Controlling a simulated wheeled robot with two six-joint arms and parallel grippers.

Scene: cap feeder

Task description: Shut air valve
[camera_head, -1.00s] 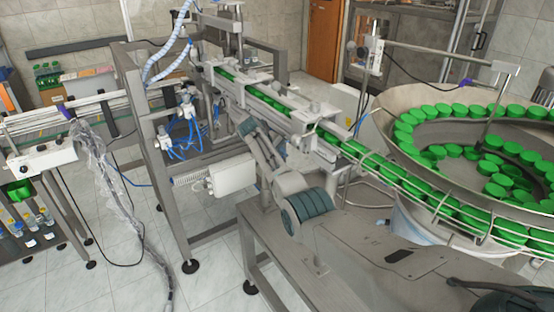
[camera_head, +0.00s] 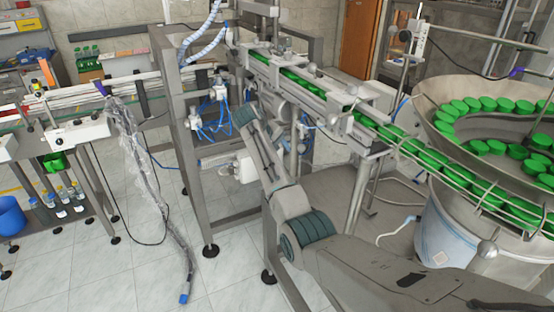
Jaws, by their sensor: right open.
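The blue air hoses (camera_head: 210,128) and small white pneumatic fittings (camera_head: 220,93) sit on the grey machine frame, left of the conveyor. I cannot tell which fitting is the air valve or whether it is open or shut. My right arm (camera_head: 268,165) comes in from the lower right and bends up to a teal joint near the hoses. My right gripper is open at the far end of this arm; its fingers are small and hard to make out against the machine. My left gripper is not in view.
A conveyor (camera_head: 330,97) carries green caps from the round feeder bowl (camera_head: 430,105) at the right. The grey frame post (camera_head: 180,130) stands left of my arm.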

